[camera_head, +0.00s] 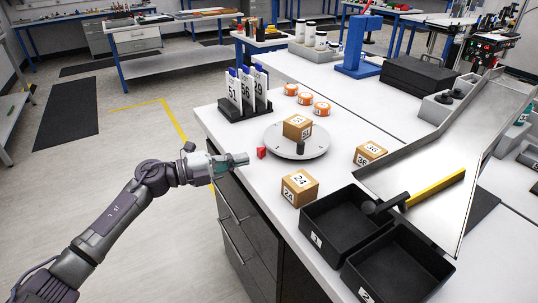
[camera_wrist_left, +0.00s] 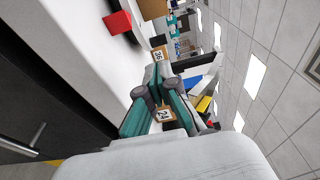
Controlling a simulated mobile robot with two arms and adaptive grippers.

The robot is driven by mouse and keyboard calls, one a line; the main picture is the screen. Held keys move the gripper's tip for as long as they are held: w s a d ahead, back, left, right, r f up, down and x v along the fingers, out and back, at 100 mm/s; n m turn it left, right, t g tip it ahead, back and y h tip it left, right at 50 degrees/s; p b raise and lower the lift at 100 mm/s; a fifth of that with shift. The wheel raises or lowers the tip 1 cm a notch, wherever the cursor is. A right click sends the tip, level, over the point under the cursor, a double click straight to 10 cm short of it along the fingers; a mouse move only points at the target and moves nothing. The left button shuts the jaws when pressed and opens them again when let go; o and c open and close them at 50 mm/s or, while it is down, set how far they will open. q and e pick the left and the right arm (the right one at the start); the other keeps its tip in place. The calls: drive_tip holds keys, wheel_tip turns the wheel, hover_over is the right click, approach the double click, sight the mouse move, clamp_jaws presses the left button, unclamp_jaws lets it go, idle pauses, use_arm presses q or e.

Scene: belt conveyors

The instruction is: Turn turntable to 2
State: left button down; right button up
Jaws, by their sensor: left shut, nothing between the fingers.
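The turntable (camera_head: 284,147) is a round grey disc on the white bench. A cardboard box (camera_head: 298,126) stands on it, and a black knob (camera_head: 300,147) is at its near edge. A small red marker block (camera_head: 262,153) sits on the bench just left of the disc; it also shows in the left wrist view (camera_wrist_left: 117,22). My left gripper (camera_head: 243,160) is shut and empty at the bench's left edge, left of the red block and apart from the turntable. No number 2 on the disc is readable. My right gripper is not in view.
Cardboard boxes 24 (camera_head: 300,188) and 36 (camera_head: 369,154) stand near the turntable. Black bins (camera_head: 322,238) lie in front, with a hammer-like tool above. A black rack (camera_head: 243,112) holds numbered cards behind the disc, beside several orange rolls (camera_head: 305,98). A metal chute (camera_head: 465,150) is at right.

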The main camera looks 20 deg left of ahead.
use_arm(q)
drive_tip(key=x, duration=0.5)
drive_tip(key=shift+w+d+r, duration=0.1)
drive_tip(key=shift+r, duration=0.05)
drive_tip(key=x, duration=0.7)
drive_tip(key=shift+w+d+b, duration=0.3)
drive_tip(key=shift+d, duration=0.1)
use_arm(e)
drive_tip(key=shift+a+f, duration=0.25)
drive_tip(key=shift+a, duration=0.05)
use_arm(q)
drive_tip(key=shift+d, duration=0.1)
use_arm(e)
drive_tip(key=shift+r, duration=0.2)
